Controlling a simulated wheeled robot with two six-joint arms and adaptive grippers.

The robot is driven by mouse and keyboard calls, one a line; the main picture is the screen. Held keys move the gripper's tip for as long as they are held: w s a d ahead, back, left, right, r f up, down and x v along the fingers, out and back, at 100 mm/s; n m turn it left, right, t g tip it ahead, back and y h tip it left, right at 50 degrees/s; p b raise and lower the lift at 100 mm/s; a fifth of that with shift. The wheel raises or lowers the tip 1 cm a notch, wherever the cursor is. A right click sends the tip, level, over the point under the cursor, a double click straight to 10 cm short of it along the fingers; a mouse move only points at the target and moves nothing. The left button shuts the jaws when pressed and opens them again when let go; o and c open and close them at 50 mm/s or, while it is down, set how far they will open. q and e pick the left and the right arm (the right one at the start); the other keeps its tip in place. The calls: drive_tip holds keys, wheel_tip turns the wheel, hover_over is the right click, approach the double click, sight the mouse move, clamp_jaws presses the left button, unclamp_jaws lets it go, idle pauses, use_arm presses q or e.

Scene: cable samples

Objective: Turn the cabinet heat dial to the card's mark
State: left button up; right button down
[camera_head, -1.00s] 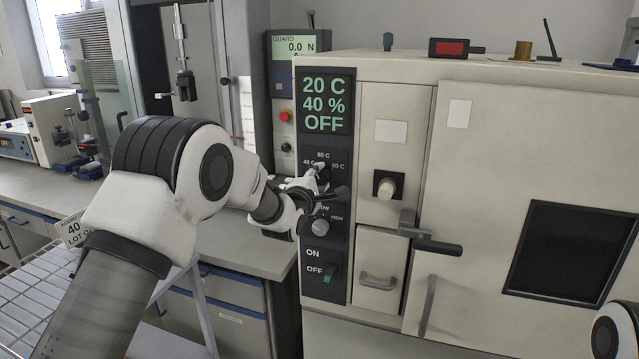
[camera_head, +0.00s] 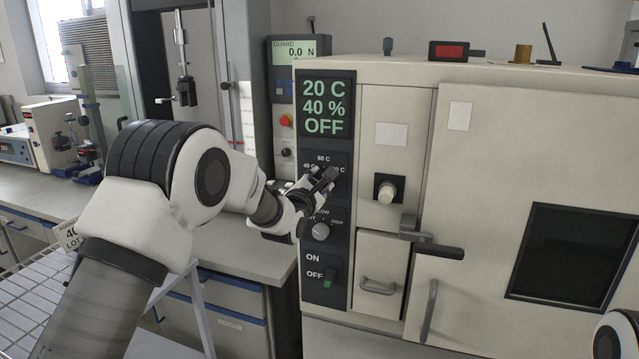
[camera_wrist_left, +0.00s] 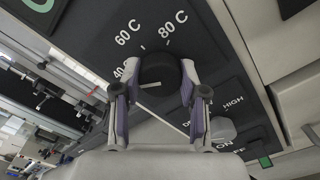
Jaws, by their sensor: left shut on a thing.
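The cabinet heat dial (camera_wrist_left: 158,72) is a round black knob with 40, 60 and 80 C labels around it. Its white line points left, near the 40 C label. My left gripper (camera_head: 328,176) covers the dial in the head view. In the left wrist view, the left gripper's fingers (camera_wrist_left: 160,92) are shut on opposite sides of the dial. My right gripper is out of view.
The cabinet display (camera_head: 326,107) reads 20 C, 40 % and OFF. A second dial (camera_head: 320,231) marked up to HIGH sits below the heat dial, above an ON/OFF switch (camera_head: 329,277). A door handle (camera_head: 437,250) juts out to the right.

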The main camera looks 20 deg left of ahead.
use_arm(q)
drive_tip(key=shift+f, duration=0.1)
drive_tip(key=o, duration=1.1)
drive_tip(key=shift+a, duration=0.1)
drive_tip(key=shift+o, duration=0.2)
drive_tip(key=s, duration=1.2)
drive_tip(key=shift+a, duration=0.2)
